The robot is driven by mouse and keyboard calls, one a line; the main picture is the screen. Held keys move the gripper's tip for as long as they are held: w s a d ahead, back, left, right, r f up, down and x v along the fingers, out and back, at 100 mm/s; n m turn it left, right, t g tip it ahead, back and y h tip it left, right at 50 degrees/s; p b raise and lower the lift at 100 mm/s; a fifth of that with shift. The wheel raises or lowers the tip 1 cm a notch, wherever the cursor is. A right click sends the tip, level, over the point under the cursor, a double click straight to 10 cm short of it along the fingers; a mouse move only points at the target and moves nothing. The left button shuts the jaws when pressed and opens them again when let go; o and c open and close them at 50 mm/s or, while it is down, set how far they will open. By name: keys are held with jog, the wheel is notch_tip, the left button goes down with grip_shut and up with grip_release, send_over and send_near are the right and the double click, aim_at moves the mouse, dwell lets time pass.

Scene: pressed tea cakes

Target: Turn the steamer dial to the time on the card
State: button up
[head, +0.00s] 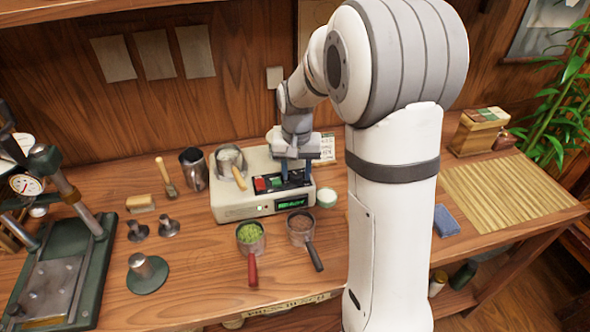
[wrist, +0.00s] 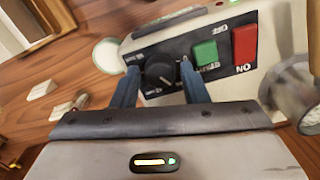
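The steamer (head: 232,207) is a cream box on the table with a black control panel, a red button, a green button and a small lit green display (head: 291,203), too small to read. Its round black dial (wrist: 160,72) shows in the wrist view beside the green button (wrist: 205,52). My gripper (head: 296,172) is over the dial end of the panel. In the wrist view its two blue fingers (wrist: 160,68) stand apart on either side of the dial, with gaps visible.
A metal pot (head: 229,158) sits on the steamer's left. A green-powder scoop (head: 250,236) and a brown-filled scoop (head: 301,226) lie in front. A small white-topped jar (head: 327,196) stands close right. A green press (head: 80,270) is at far left.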

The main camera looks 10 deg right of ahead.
aim_at(297, 175)
jog(key=shift+o, duration=1.2)
jog(key=shift+r, duration=0.1)
notch_tip(297, 175, up, 8)
jog(key=p, duration=0.5)
jog(key=shift+p, duration=0.35)
jog(key=shift+s+r, duration=0.1)
jog(key=shift+s, duration=0.05)
jog(key=s+r+n+t, duration=0.1)
jog(key=s+r, duration=0.2)
jog(key=s, duration=0.8)
jog(key=s+r+n+t, duration=0.2)
jog(key=s+r, duration=0.1)
jog(key=s, duration=0.8)
jog(key=shift+r, duration=0.3)
